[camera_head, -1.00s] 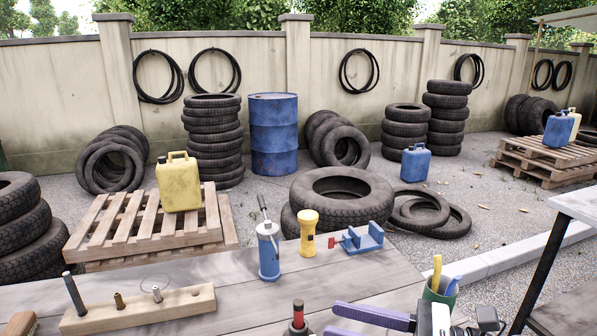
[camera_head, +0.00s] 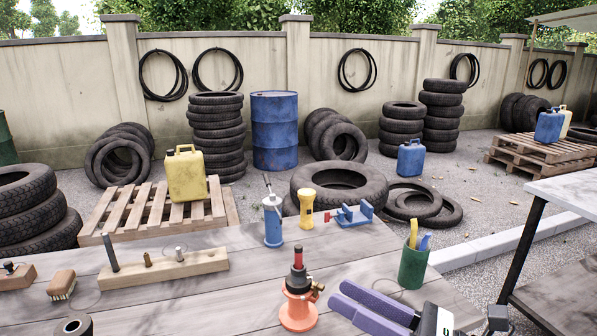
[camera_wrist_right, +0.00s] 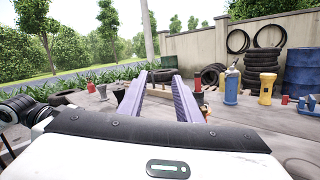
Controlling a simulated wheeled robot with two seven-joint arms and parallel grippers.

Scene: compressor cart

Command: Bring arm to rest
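My right gripper (camera_head: 336,295) reaches in from the bottom right of the head view, over the front of the grey wooden bench (camera_head: 215,308). Its two purple fingers are apart. In the right wrist view the gripper (camera_wrist_right: 158,80) shows a clear gap between the fingers with nothing held. My left gripper is not in view.
A blue-grey pump (camera_head: 272,220), a yellow torch (camera_head: 306,210) and a blue vise (camera_head: 352,215) stand along the bench's back edge. A wooden block with pegs (camera_head: 165,268), a brush (camera_head: 61,285) and a dark ring (camera_head: 73,326) are left. Bare bench lies between.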

